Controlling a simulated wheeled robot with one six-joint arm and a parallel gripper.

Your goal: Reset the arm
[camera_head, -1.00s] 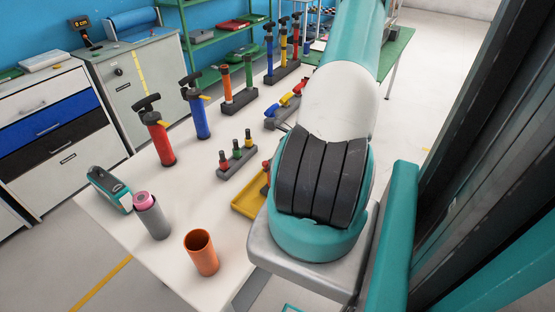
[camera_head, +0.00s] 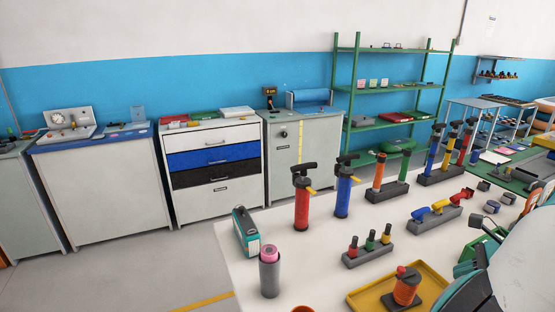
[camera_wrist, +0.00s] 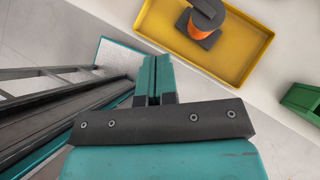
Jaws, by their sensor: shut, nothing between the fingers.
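My gripper (camera_wrist: 154,80) shows in the wrist view with its two teal fingers shut together and nothing between them. It is above the floor beside the white table's edge, apart from the yellow tray (camera_wrist: 175,46). In the head view my arm fills only the lower right corner, and my gripper cannot be made out clearly there. The white table (camera_head: 335,245) lies to the left of my arm. The yellow tray also shows there (camera_head: 362,298), holding an orange piece with a dark base (camera_head: 405,288).
A red pump (camera_head: 302,203), a blue pump (camera_head: 343,194), a grey cylinder with a pink top (camera_head: 269,275) and a teal device (camera_head: 245,232) stand on the table. A green bin (camera_wrist: 302,101) is at right in the wrist view. Cabinets and a green shelf stand behind.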

